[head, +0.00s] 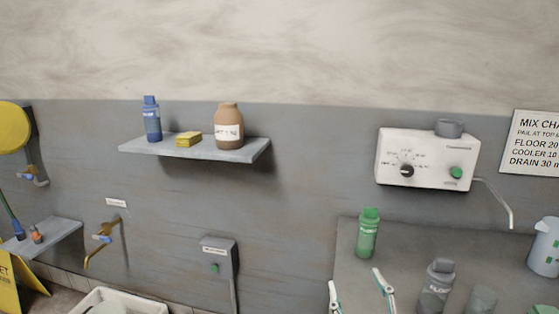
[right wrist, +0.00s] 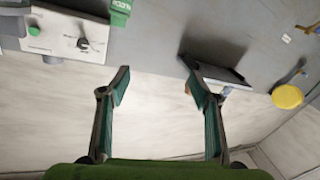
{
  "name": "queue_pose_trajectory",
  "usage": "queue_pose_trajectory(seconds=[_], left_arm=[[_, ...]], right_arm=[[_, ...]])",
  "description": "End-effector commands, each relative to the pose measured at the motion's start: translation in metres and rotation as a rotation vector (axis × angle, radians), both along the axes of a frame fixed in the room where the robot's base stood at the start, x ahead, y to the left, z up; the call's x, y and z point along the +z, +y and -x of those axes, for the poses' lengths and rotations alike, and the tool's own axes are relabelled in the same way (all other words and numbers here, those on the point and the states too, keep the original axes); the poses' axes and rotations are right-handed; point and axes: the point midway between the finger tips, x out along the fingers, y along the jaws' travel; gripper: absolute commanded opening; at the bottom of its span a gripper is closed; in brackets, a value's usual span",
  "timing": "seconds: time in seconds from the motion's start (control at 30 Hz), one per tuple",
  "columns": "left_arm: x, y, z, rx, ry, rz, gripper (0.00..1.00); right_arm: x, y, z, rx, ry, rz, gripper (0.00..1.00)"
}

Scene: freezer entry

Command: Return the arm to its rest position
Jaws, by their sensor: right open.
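My right gripper (head: 357,286) shows at the bottom edge of the head view, with its two green-lined fingers apart. It stands in front of the grey counter, to the left of a grey bottle and below a green bottle in the picture. In the right wrist view my right gripper (right wrist: 155,75) is open, with nothing between its fingers. That view is turned over, with the pale wall beyond the fingers. The rest of my right arm is out of the head view. My left gripper is not in view.
A green bottle (head: 367,234), a grey bottle (head: 436,287) and a pale jug (head: 545,246) stand on the counter (head: 410,245). Above are a white dispenser (head: 425,150) with a spout and a wall shelf (head: 195,148) holding bottles and a sponge. A white basin (head: 90,301) is lower left.

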Motion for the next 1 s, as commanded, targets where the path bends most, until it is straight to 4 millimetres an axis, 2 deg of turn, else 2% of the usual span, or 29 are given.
queue_pose_trajectory(seconds=[0.03, 0.1, 0.2, 0.3, 0.4, 0.5, 0.7, 0.8, 1.0], left_arm=[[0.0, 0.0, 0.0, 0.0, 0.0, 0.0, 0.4], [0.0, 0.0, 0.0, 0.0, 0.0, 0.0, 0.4], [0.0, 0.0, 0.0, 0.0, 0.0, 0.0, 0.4], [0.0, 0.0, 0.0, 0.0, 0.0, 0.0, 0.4], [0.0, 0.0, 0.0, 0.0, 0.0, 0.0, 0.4], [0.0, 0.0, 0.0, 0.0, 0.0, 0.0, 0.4], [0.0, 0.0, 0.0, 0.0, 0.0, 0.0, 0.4], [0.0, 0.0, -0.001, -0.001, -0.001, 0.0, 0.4], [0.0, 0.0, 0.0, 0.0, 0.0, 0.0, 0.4]], right_arm=[[-0.036, -0.015, 0.014, -0.049, 0.125, -0.024, 0.57], [-0.081, -0.032, 0.037, -0.104, 0.293, -0.042, 0.57], [-0.14, -0.047, 0.082, -0.153, 0.531, -0.06, 0.57], [-0.185, -0.053, 0.129, -0.171, 0.735, -0.066, 0.57], [-0.214, -0.054, 0.173, -0.168, 0.901, -0.072, 0.57], [-0.235, -0.052, 0.213, -0.155, 1.042, -0.073, 0.57], [-0.26, -0.045, 0.29, -0.107, 1.288, -0.077, 0.57], [-0.289, -0.044, 0.279, -0.107, 1.293, -0.072, 0.57], [-0.35, -0.042, 0.271, -0.109, 1.315, -0.067, 0.57]])
